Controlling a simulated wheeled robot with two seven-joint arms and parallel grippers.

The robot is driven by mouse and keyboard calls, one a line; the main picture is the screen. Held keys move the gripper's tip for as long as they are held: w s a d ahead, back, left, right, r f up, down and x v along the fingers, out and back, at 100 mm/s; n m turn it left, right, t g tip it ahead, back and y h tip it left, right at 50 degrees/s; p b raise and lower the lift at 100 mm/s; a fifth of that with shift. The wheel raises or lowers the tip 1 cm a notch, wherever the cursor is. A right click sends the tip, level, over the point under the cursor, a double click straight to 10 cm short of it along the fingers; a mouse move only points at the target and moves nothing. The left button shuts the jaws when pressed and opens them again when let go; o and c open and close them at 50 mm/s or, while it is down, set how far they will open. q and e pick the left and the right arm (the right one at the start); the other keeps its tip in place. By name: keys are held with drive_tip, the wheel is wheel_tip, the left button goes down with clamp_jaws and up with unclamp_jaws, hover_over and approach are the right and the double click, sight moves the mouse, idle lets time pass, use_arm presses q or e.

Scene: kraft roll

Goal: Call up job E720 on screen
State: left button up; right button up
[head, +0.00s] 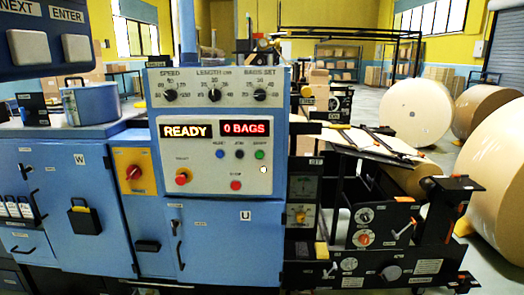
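A dark blue key panel (45,50) fills the upper left corner, cut off by the picture's edges. It bears a large grey NEXT key (28,47) and a grey ENTER key (75,47). No job screen and no text E720 are visible. On the blue machine's control panel, one lit display (186,131) reads READY and another (244,128) reads 0 BAGS. Neither of my grippers is in view.
Three knobs, marked speed, length and bags set, sit above the displays; coloured buttons sit below. A yellow plate with a red knob (133,172) is on the left. Blue cabinets (75,190) line the front. Large kraft rolls (417,110) stand at the right.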

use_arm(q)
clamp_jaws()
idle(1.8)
